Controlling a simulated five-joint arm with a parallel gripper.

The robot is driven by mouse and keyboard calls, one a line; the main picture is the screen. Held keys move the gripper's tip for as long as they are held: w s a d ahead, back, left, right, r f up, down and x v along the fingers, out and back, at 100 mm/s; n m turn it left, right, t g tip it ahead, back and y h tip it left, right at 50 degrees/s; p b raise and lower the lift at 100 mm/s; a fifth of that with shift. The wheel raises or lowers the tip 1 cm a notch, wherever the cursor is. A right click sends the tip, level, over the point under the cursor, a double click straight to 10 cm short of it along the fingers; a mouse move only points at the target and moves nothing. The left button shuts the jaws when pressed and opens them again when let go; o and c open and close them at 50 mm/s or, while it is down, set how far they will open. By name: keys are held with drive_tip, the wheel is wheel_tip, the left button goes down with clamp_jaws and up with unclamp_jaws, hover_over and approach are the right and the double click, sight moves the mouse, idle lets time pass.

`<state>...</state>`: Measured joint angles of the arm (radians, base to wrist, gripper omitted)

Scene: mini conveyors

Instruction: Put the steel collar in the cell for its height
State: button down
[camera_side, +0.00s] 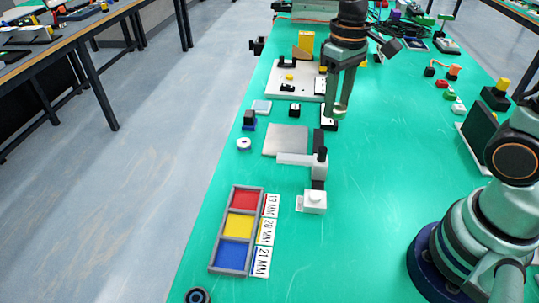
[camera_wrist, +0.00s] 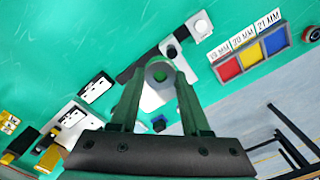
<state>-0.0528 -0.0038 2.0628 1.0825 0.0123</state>
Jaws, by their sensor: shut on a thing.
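My gripper (camera_side: 341,112) hangs above the green table, near the back of the work area. The collar is hard to make out in the side view. The grey sorting tray (camera_side: 209,269) stands at the left table edge, clear of my gripper. Its cells are red (camera_side: 244,201), yellow (camera_side: 239,225) and blue (camera_side: 234,253). Cards beside them read 19 MM (camera_side: 271,205), 20 MM (camera_side: 266,231) and 21 MM (camera_side: 261,262).
A grey plate (camera_side: 285,138) lies before my gripper. Beside it stands a dark and grey fixture (camera_side: 296,159) with a white block (camera_side: 314,203). The table right of the fixture is clear.

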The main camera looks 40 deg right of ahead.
drive_tip(key=w+a+r+n, duration=0.2)
drive_tip(key=a+n, duration=0.1)
drive_tip(key=a, duration=1.1)
drive_tip(key=r+n, duration=0.1)
drive_tip(key=n, duration=0.1)
hover_over(238, 226)
wheel_tip(238, 226, down, 19)
drive_tip(key=shift+f, duration=0.1)
drive_tip(key=shift+f, duration=0.15)
drive_tip(key=shift+f, duration=0.35)
drive_tip(key=shift+f, duration=0.1)
